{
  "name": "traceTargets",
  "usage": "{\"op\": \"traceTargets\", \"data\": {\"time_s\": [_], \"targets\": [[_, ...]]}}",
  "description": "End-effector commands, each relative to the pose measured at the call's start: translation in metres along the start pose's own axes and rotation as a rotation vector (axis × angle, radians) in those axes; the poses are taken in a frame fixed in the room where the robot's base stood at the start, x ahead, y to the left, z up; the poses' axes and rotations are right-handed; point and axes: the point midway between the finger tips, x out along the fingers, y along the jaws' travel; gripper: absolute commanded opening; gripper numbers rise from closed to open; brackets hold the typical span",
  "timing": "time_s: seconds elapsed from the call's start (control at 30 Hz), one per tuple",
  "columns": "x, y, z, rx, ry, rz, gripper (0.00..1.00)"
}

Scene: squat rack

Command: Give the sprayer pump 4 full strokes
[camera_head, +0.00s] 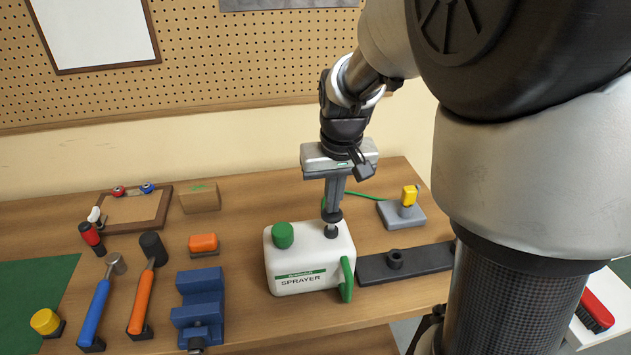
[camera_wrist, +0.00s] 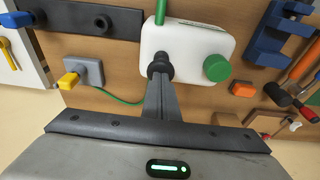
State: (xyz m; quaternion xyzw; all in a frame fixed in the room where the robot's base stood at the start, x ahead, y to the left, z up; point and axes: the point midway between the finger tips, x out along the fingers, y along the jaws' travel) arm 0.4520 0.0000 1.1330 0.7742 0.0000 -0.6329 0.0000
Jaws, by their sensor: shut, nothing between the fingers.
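The sprayer (camera_head: 310,262) is a white tank lettered SPRAYER, upright on the bench, with a green cap (camera_head: 283,235) and a green side handle (camera_head: 347,279). Its dark pump knob (camera_head: 332,215) stands a little above a dark collar (camera_head: 331,231) on the tank top. My gripper (camera_head: 333,207) points down over the pump with its fingers shut and empty. The fingertips are at the top of the knob and seem to touch it. The wrist view shows the shut fingers (camera_wrist: 160,80) over the dark knob (camera_wrist: 158,62), which hides the collar.
Right of the tank lie a dark bar with a socket (camera_head: 394,259) and a grey block with a yellow knob (camera_head: 409,196); a green hose runs behind. A blue vise (camera_head: 201,302), orange block (camera_head: 203,243) and hammers stand left. A pegboard wall rises behind.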

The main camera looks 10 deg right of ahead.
Motion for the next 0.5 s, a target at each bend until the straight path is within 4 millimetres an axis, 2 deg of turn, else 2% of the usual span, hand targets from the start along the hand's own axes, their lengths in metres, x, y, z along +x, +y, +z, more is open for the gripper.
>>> {"op": "traceTargets", "data": {"time_s": [0.33,0.5], "targets": [[0.014,0.0,0.003,0.0,-0.001,0.0,0.0],[0.013,0.0,0.003,0.0,-0.001,0.0,0.0]]}}
